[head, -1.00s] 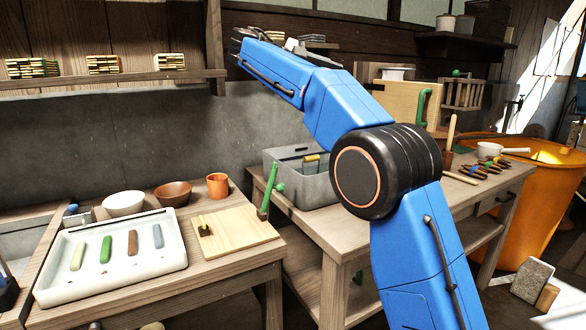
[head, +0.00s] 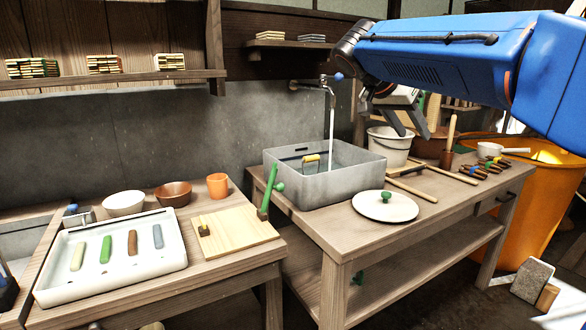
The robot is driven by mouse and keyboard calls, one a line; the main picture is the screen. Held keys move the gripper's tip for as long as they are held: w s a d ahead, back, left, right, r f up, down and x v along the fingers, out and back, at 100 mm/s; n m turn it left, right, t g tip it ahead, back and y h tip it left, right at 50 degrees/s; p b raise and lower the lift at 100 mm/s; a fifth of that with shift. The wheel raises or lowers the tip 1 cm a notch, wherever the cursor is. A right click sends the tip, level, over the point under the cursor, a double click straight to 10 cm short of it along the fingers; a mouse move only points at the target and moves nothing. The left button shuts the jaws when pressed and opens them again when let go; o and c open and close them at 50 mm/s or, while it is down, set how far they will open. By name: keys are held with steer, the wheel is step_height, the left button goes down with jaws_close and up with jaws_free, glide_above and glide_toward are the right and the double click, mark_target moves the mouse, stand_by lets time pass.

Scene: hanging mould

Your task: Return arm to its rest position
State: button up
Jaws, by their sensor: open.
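My gripper (head: 412,127) hangs at the end of my blue arm in the upper right of the head view. Its two grey fingers point down and stand apart, with nothing seen between them. In the picture it shows in front of a white bucket (head: 391,149) at the back of the right bench. I cannot tell how far above the bench it is.
A grey basin (head: 310,187) stands on the right bench (head: 345,236), under a running tap (head: 328,95). A white lid (head: 385,206) with a green knob lies to its right. A white tray (head: 110,275) with several coloured bars sits on the left bench.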

steer(key=s+f+n+y, duration=0.8)
steer(key=s+f+n, duration=0.2)
steer(key=s+f, duration=2.2)
steer(key=shift+s+f+n, duration=0.15)
steer(key=shift+s+n, duration=0.2)
steer(key=shift+n, duration=0.05)
